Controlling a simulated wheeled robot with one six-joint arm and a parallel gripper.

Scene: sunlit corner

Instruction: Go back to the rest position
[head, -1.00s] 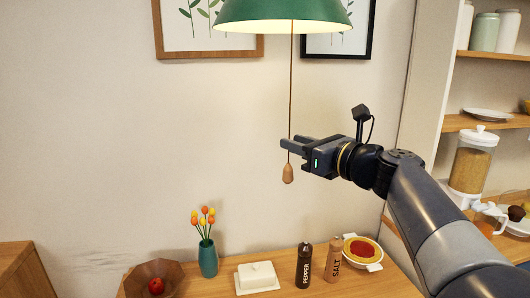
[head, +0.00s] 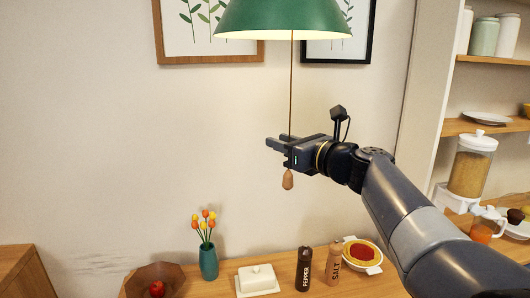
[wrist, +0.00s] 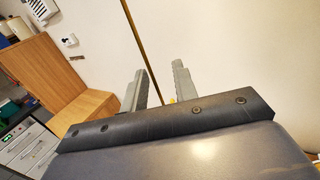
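My gripper (head: 271,146) is raised in front of the wall, fingers pointing left in the head view. It is open, with a clear gap between its two fingers in the wrist view (wrist: 158,84). The lamp's pull cord (head: 291,85) passes at the gripper in the head view. In the wrist view the cord (wrist: 134,35) runs through the gap between the fingers; I cannot tell whether it touches one. The wooden knob (head: 288,180) hangs just below the gripper. The green lamp (head: 285,18) above has a bright underside.
Below stands a wooden sideboard (head: 215,290) with a tulip vase (head: 208,262), a butter dish (head: 257,279), a pepper mill (head: 304,269), a salt mill (head: 334,264) and a pie dish (head: 363,254). Shelves (head: 485,124) stand at the right. The wall space left of the gripper is clear.

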